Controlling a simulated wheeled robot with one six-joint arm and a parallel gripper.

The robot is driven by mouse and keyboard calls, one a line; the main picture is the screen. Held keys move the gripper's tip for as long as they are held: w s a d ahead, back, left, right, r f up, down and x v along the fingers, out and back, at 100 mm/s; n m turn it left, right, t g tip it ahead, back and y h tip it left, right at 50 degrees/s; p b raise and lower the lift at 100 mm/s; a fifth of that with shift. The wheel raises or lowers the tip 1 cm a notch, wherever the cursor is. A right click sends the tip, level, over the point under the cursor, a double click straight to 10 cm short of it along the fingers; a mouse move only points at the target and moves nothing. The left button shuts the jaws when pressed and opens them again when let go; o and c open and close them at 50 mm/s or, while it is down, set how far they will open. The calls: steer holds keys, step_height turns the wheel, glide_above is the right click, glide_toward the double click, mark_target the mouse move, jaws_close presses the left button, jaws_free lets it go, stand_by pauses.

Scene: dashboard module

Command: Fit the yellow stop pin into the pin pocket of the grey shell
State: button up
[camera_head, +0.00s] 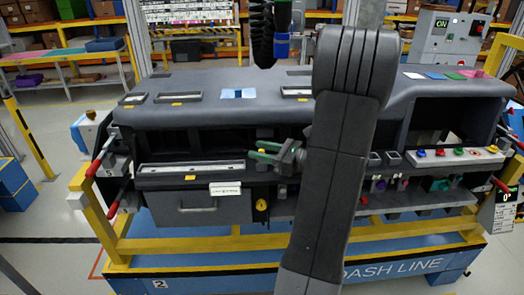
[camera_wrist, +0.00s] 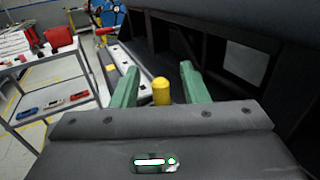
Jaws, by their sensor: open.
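The yellow stop pin (camera_wrist: 161,92) shows in the wrist view as an upright, round-topped cylinder between the two green fingers of my gripper (camera_wrist: 159,76). A gap shows on each side of it, so the fingers are open and apart from it. The base of the pin is hidden behind my gripper's body. In the head view my gripper (camera_head: 257,152) points left at the front face of the grey shell (camera_head: 215,132), right of a long pale tray. I cannot make out the pin pocket in either view.
A yellow knob (camera_head: 262,205) sits below my gripper, beside a drawer (camera_head: 196,208). Red-handled clamps (camera_head: 95,165) stand at the shell's left end. A control strip with coloured buttons (camera_head: 455,153) is at the right. In the wrist view, a white-topped cart (camera_wrist: 45,85) stands at the left.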

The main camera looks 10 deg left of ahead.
steer(key=s+d+b, duration=0.1)
steer(key=s+d, duration=0.1)
steer(key=d, duration=1.1)
steer(key=shift+s+d, duration=0.25)
steer(key=shift+d, duration=0.05)
steer(key=shift+a, duration=0.1)
steer(key=a, duration=0.4)
steer(key=w+a, duration=0.1)
steer(key=a, duration=0.4)
steer(key=w+a+p, duration=0.1)
steer(key=a, duration=0.3)
steer(key=shift+w+a, duration=0.25)
steer(key=shift+r, duration=0.35)
steer(key=shift+d+f, duration=0.15)
